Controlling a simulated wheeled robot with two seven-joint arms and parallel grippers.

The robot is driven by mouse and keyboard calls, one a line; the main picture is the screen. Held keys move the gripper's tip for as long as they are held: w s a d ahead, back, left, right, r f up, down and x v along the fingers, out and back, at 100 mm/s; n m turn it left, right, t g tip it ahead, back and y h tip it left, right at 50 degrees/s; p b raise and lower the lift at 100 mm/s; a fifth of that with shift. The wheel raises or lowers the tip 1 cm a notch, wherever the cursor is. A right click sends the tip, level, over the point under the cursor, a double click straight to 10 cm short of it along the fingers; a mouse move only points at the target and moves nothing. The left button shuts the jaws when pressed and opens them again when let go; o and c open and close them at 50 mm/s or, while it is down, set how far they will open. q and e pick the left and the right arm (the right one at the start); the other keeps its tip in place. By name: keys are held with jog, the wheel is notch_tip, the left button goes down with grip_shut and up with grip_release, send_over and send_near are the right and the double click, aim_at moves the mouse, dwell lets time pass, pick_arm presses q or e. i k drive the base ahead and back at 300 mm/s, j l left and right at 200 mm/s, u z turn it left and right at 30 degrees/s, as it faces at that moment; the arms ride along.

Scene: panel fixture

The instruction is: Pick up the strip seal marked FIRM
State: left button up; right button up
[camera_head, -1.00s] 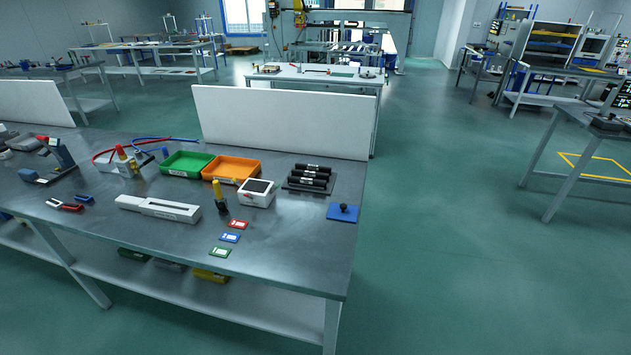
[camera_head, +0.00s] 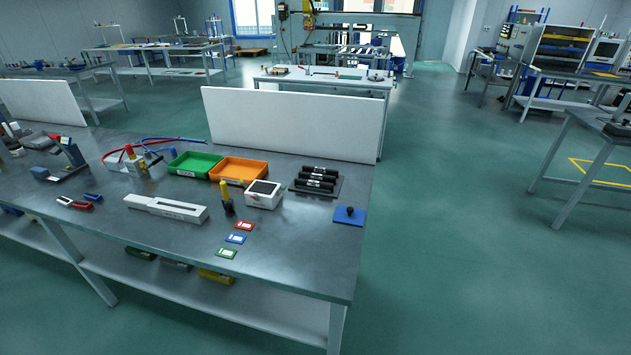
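Several black cylinders with small pale labels lie side by side on a dark holder at the right of the workbench; they look like the strip seals (camera_head: 317,180). The labels are too small to read, so I cannot tell which one is marked FIRM. Neither of my grippers shows in the head view.
The grey workbench (camera_head: 290,265) has a white back panel (camera_head: 290,123). Near the seals are a white box with a dark screen (camera_head: 263,194), an orange tray (camera_head: 238,170), a green tray (camera_head: 193,164) and a blue plate with a black knob (camera_head: 349,216). The bench's front right is clear.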

aim_at(314, 185)
jog(key=i+l+u, duration=0.15)
jog(key=l+u, duration=0.7)
jog(key=l, duration=0.15)
jog(key=l+u, duration=0.4)
jog(key=l, duration=0.15)
